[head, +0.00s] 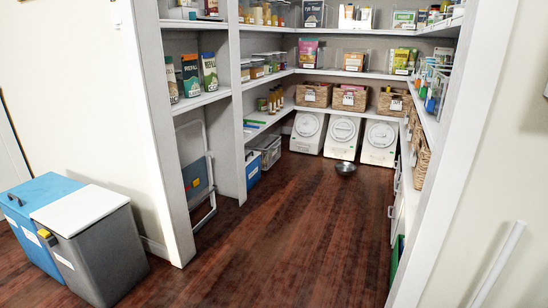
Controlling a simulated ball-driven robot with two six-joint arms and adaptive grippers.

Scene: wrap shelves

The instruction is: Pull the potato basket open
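Three wicker baskets with small white labels stand in a row on the low back shelf of the pantry: a left one (322,97), a middle one (359,101) and a right one (384,106). More wicker baskets (422,163) show at a steep angle on the right-hand shelves, partly hidden by the wall edge. The labels are too small to read, so I cannot tell which basket is the potato one. No basket visibly sticks out from its shelf. Neither of my grippers is in view.
The dark wood floor (290,230) is clear through the pantry opening. A folded step stool (197,170) leans at left. Blue (35,190) and grey (105,260) bins stand outside, left.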

